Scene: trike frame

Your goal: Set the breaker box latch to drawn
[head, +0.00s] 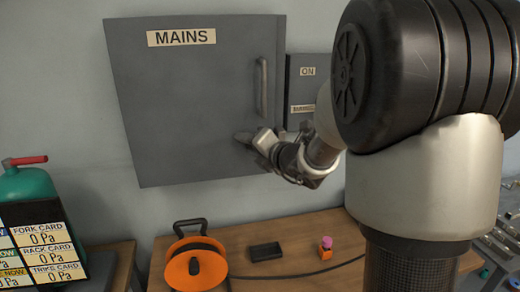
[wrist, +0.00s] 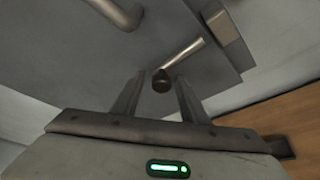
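The grey breaker box (head: 190,95) marked MAINS hangs on the wall, its door closed, with a vertical bar handle (head: 262,88) near its right edge. That handle also shows at the top of the wrist view (wrist: 118,12). The latch (wrist: 184,56) is a pale rod running from a block (wrist: 229,37) on the box to a dark round knob. My gripper (wrist: 160,78) is open, with one finger on each side of the knob and gaps visible. In the head view my gripper (head: 256,138) is at the box's lower right and mostly hides the latch.
A smaller grey box (head: 307,75) marked ON is on the wall to the right. The wooden bench (head: 225,240) below bears an orange cable reel (head: 197,264), a black block (head: 265,252) and a small pink-and-orange item (head: 326,248). A green tank (head: 27,185) stands at the left.

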